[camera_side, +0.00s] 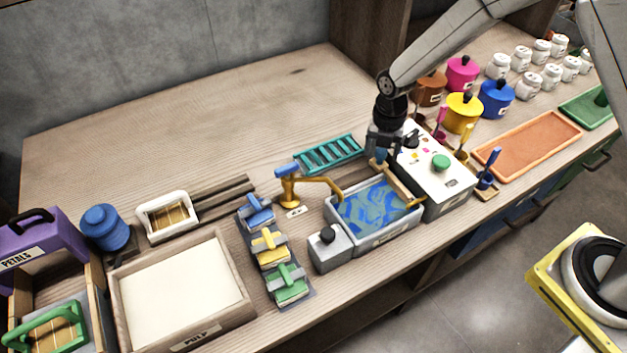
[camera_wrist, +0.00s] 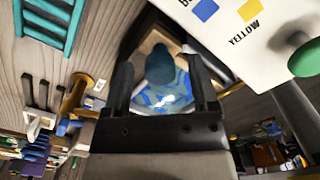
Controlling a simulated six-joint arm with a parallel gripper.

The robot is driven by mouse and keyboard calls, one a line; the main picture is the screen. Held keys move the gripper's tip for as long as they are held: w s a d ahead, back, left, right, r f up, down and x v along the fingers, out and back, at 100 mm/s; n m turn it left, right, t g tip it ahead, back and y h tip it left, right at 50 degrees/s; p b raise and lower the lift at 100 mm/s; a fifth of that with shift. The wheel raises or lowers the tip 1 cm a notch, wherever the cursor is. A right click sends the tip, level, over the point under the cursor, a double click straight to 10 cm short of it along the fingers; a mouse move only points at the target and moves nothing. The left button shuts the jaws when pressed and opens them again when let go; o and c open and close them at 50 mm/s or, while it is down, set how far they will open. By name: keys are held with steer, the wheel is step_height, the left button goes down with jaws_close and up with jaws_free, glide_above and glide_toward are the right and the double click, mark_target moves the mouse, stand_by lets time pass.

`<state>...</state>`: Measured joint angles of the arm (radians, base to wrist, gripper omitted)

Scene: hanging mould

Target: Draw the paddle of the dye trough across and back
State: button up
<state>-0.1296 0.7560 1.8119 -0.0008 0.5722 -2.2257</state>
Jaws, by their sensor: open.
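The dye trough (camera_side: 338,217) is a light grey basin with swirled blue and olive liquid, at the centre right of the side view. The paddle (camera_side: 398,184) looks like a wooden bar lying across the trough near its right end. My gripper (camera_side: 381,158) is above the back right corner of the trough, close to the bar's far end. In the wrist view my gripper (camera_wrist: 158,80) has its two dark fingers apart, with blue liquid (camera_wrist: 165,98) and a wooden edge (camera_wrist: 152,45) between them. Whether the fingers touch the paddle cannot be told.
A white control box (camera_side: 450,185) with a green knob stands close on the trough's right. A yellow tap (camera_side: 318,183) and a grey box (camera_side: 328,250) are at its left. A teal rack (camera_side: 328,154) lies behind. The table's back left is clear.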

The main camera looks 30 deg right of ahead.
jaws_close()
stand_by(1.4)
